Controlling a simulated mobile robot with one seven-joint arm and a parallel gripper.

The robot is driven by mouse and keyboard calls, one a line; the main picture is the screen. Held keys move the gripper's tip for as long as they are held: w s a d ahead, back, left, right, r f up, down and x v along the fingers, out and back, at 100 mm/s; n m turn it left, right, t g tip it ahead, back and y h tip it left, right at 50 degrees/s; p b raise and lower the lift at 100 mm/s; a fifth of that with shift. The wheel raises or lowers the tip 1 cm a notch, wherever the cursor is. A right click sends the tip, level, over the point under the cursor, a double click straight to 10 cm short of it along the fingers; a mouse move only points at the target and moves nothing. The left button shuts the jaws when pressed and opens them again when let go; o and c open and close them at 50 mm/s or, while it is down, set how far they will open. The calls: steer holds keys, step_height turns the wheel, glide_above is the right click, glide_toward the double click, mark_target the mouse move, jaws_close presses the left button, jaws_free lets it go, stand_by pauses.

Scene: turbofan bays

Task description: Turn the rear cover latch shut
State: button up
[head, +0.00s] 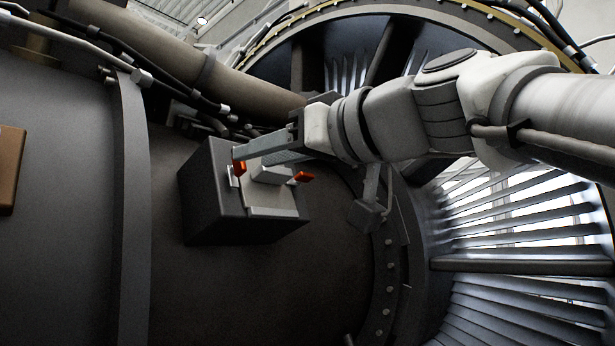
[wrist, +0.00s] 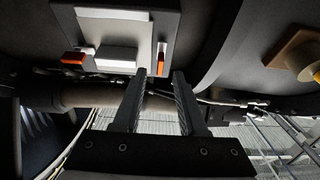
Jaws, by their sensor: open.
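A dark box (head: 205,195) on the casing carries a light grey cover (head: 258,182) with a raised block. Two orange-red latch handles show on it. One handle (head: 239,168) is on the left edge, seen lengthwise upright in the wrist view (wrist: 161,58). The other handle (head: 304,177) is on the right edge and lies sideways in the wrist view (wrist: 74,58). I cannot tell which is the rear latch. My gripper (wrist: 159,73) is open and empty; its fingertips are near the upright handle, which shows between them, with contact not clear.
A brown block (head: 10,168) is on the casing at far left; it also shows at right in the wrist view (wrist: 290,58). A thick pipe (head: 185,50) and dark cables run above the box. Fan vanes (head: 520,215) fill the right side. The casing below the box is clear.

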mark_target(238, 169)
steer(key=shift+p+x, duration=0.3)
steer(key=shift+x, duration=1.15)
steer(key=shift+c, duration=0.3)
jaws_close()
